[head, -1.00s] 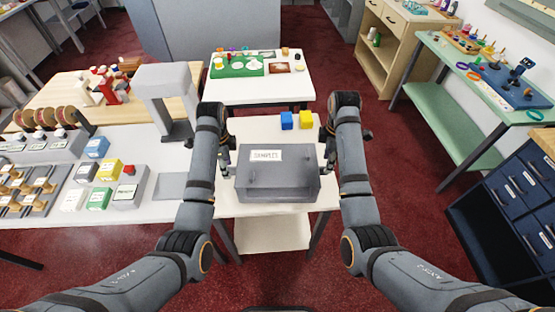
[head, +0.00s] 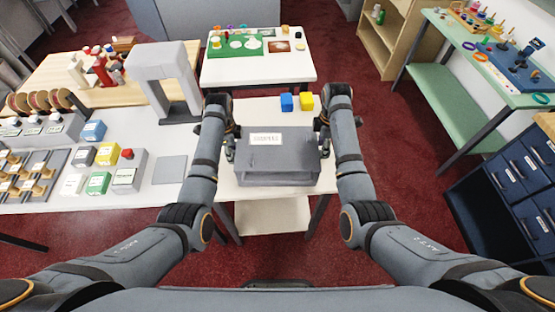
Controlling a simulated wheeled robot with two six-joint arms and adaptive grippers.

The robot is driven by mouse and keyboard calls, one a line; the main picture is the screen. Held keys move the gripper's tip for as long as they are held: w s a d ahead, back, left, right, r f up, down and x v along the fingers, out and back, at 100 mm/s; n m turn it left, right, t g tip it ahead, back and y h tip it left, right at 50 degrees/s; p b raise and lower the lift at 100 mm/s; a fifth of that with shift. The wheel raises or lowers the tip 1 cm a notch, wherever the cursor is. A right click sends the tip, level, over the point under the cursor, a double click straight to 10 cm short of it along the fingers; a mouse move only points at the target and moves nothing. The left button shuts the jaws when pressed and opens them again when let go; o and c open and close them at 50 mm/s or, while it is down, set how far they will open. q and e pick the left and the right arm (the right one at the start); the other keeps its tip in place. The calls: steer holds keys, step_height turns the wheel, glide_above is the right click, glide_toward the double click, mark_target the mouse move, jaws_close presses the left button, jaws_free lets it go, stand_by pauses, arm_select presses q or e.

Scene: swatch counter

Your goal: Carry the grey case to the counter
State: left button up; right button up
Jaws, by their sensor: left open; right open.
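The grey case (head: 278,163) with a white label (head: 266,139) on top sits on a small white table (head: 245,106) in the middle of the head view. My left gripper (head: 231,147) is open at the case's left side. My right gripper (head: 323,146) is open at its right side. Both look very close to the case's sides; I cannot tell whether they touch it. Their fingers are partly hidden by my wrists. A white counter (head: 150,196) with swatch boxes runs along the left.
A grey arch (head: 164,78) stands on the left counter near a flat grey pad (head: 170,169). A white table (head: 300,70) is farther back. Blue drawers (head: 520,185) stand right.

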arm_select(q)
steer(key=shift+w+f, duration=0.15)
steer(key=shift+f, duration=1.6)
arm_select(e)
steer(key=shift+w+f, duration=0.15)
steer(key=shift+f, duration=1.55)
arm_select(q)
steer(key=shift+r, duration=0.1)
arm_select(e)
steer(key=shift+r, duration=0.1)
arm_select(q)
jaws_close()
arm_select(e)
jaws_close()
